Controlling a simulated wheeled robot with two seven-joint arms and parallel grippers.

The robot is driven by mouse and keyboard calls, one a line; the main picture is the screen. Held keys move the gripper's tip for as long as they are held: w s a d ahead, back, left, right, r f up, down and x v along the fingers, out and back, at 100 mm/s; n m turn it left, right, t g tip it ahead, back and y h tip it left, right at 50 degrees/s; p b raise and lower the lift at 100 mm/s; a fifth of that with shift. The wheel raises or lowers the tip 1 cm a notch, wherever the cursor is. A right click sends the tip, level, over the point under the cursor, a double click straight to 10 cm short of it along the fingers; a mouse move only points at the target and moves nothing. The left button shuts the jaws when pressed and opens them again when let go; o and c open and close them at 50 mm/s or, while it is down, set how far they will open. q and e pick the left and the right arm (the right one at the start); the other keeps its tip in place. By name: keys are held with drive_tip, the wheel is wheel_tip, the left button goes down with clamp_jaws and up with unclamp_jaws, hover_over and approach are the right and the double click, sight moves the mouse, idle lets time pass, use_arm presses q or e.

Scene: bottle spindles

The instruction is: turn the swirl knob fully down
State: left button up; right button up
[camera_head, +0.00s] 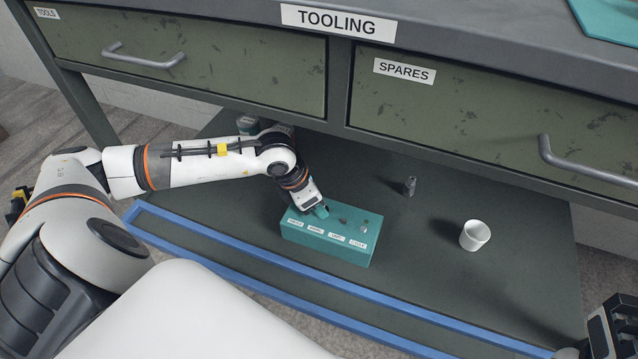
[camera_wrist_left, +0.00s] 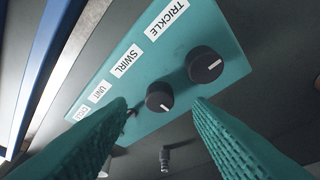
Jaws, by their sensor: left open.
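The teal control box (camera_head: 325,252) sits on the lower shelf; in the left wrist view its labelled face (camera_wrist_left: 105,75) fills the middle. The black swirl knob (camera_wrist_left: 160,96) is beside the SWIRL label, its white line toward the lower right of the picture. My left gripper (camera_head: 320,210) is over the box; in the wrist view its open teal fingers (camera_wrist_left: 161,104) are on either side of the swirl knob, with gaps visible. In the head view the gripper hides this knob. Part of my right arm's end (camera_head: 605,335) shows at the lower right; its jaws are unclear.
The trickle knob (camera_wrist_left: 204,64) is close beside the swirl knob. A small control by UNIT is partly behind a finger. A white cup (camera_head: 474,236) and a small grey fitting (camera_head: 410,186) stand right of the box. Drawers (camera_head: 480,125) overhang the shelf.

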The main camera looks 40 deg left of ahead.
sight(308, 220)
use_arm(q)
drive_tip(key=p+v, duration=0.1)
drive_tip(key=v, duration=0.3)
drive_tip(key=shift+s+a+r, duration=0.1)
drive_tip(key=shift+s+r, duration=0.05)
drive_tip(key=shift+r, duration=0.2)
